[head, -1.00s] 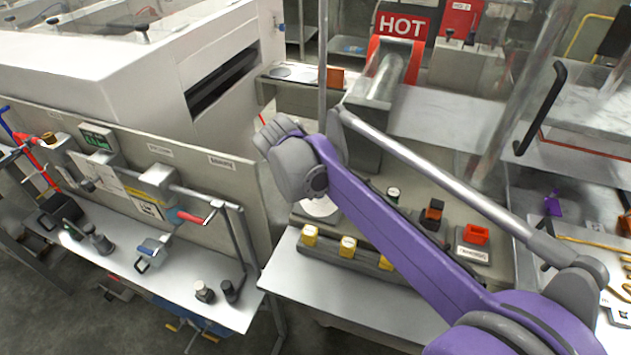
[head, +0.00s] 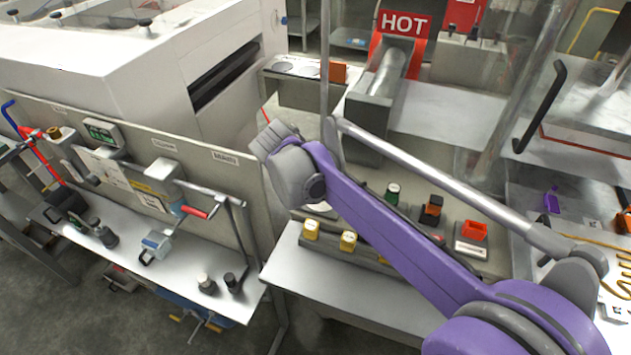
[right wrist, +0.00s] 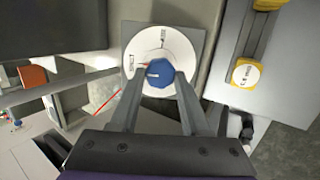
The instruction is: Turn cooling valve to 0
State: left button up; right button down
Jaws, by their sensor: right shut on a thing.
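In the right wrist view, a blue knob (right wrist: 159,73) sits at the middle of a round white dial (right wrist: 182,52) on a grey square plate. The knob has a short white mark pointing left. The dial carries dark lettering at its top and left, too small to read, and a small red mark left of the knob. My right gripper (right wrist: 158,78) is shut on the knob, with one finger on each side. In the head view, my purple right arm and grey wrist hide the knob, and only a sliver of the white dial (head: 320,209) shows. My left gripper is not in view.
Yellow-capped items (head: 348,241) stand in a rack in front of the dial. A red-orange block (head: 474,231) and a green-capped jar (head: 393,192) are to its right. A red HOT sign (head: 404,23) stands behind. A panel with a red-handled crank (head: 195,212) is at left.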

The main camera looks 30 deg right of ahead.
jog(key=shift+c, duration=1.9)
grip_release()
jog(key=p+v, duration=0.1)
jog(key=v, duration=1)
jog(key=shift+f, duration=0.1)
jog(key=s+a+f+m+t+y+p, duration=0.1)
jog(key=s+f+m+y+p, duration=0.1)
jog(key=s+f, duration=0.2)
jog(key=s+a+f+m+y+p, duration=0.1)
jog(key=s+f+m+p, duration=0.1)
jog(key=s, duration=0.6)
jog(key=s+a+f+m+t+y+p, duration=0.1)
jog(key=s+a+f+m+y+p, duration=0.1)
jog(key=s+f, duration=0.4)
jog(key=shift+s+f+m+t+y, duration=0.2)
jog(key=shift+s+m+t+y, duration=0.1)
jog(key=shift+m, duration=0.6)
